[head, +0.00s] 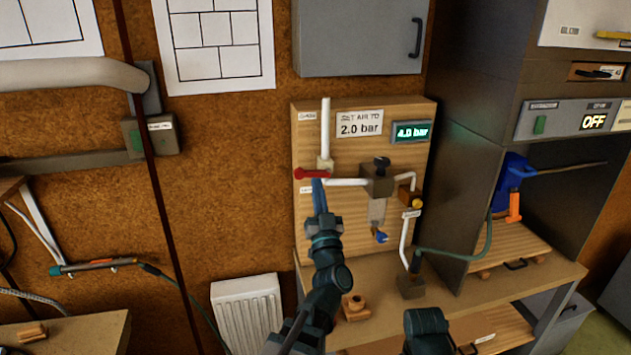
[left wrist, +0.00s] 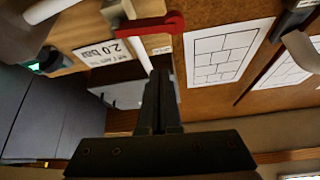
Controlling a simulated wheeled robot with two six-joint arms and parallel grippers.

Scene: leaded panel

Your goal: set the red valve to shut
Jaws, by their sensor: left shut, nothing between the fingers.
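The red valve (head: 311,174) is on the wooden wall board, below a vertical white pipe. Its red handle lies about level, with its long end to the left. It also shows at the top of the left wrist view (left wrist: 155,25). My left gripper (head: 318,190) is shut and empty, pointing up just below the handle in the head view. In the left wrist view the closed fingers (left wrist: 159,82) end short of the handle, with a visible gap. Whether they touch it in depth is hard to tell in the head view. My right gripper's fingers are not visible.
The board (head: 350,250) carries a 2.0 bar sign (head: 359,124), a green 4.0 bar display (head: 411,132) and a grey regulator block (head: 377,181) right of the valve. A dark cabinet (head: 480,130) stands to the right.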

